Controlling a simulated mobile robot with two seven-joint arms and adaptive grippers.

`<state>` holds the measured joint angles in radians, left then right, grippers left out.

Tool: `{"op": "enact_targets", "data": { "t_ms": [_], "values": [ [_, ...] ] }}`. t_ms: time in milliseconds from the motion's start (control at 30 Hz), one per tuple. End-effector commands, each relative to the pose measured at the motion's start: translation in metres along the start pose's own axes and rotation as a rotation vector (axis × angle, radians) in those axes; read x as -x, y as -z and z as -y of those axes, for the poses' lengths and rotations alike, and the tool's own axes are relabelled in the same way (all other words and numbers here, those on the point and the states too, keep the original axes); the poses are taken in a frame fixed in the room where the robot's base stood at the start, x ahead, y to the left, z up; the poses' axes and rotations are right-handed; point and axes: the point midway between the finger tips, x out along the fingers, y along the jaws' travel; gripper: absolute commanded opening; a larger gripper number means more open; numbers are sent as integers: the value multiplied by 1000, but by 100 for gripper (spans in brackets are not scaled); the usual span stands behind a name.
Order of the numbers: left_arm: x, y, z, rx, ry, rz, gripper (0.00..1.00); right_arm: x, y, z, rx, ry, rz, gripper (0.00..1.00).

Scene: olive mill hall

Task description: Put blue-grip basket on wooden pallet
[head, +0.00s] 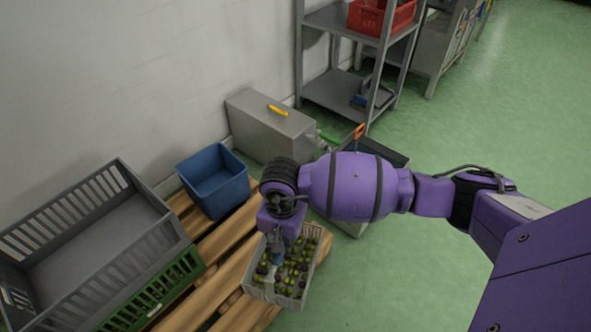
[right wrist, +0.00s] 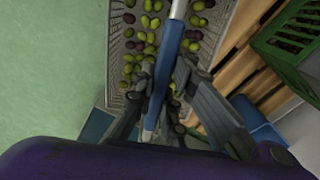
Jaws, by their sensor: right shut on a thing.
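The blue-grip basket (head: 272,297) is a pale, slatted basket holding green and dark olives. It is upright at the right end of the wooden pallet (head: 237,272); I cannot tell whether it touches the boards or hangs just above them. My right gripper (head: 281,250) is shut on the blue grip of its handle. In the right wrist view the fingers (right wrist: 162,82) close around the blue grip (right wrist: 168,62), with the basket (right wrist: 117,50) below and pallet boards (right wrist: 238,40) to the right. My left gripper is not in view.
A blue bin (head: 214,181), a large grey crate (head: 100,285) and a green crate (head: 165,290) stand at the pallet's left and back. A grey metal box (head: 270,125) is beyond, by the wall. A shelf (head: 335,92) stands behind. Green floor (head: 420,270) is clear at right.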

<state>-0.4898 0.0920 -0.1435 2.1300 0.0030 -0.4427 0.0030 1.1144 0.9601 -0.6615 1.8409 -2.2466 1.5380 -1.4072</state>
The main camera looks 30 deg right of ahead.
Motion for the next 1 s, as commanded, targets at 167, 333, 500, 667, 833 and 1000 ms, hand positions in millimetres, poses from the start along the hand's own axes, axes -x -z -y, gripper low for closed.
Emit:
{"op": "enact_targets", "data": {
  "t_ms": [167, 333, 500, 667, 833, 1000],
  "values": [
    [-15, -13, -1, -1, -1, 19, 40, -16, 27, 24, -2, 5, -1, 0],
    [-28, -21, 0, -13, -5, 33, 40, -32, 54, 44, -1, 6, -1, 0],
    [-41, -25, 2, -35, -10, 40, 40, -57, 73, 58, 0, 4, 1, 0],
    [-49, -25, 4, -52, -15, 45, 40, -75, 86, 68, 1, 5, -1, 0],
    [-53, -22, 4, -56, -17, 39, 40, -80, 93, 73, 1, 7, -3, 0],
    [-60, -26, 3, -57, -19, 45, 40, -94, 100, 78, 0, 6, -2, 0]
  ]
}}
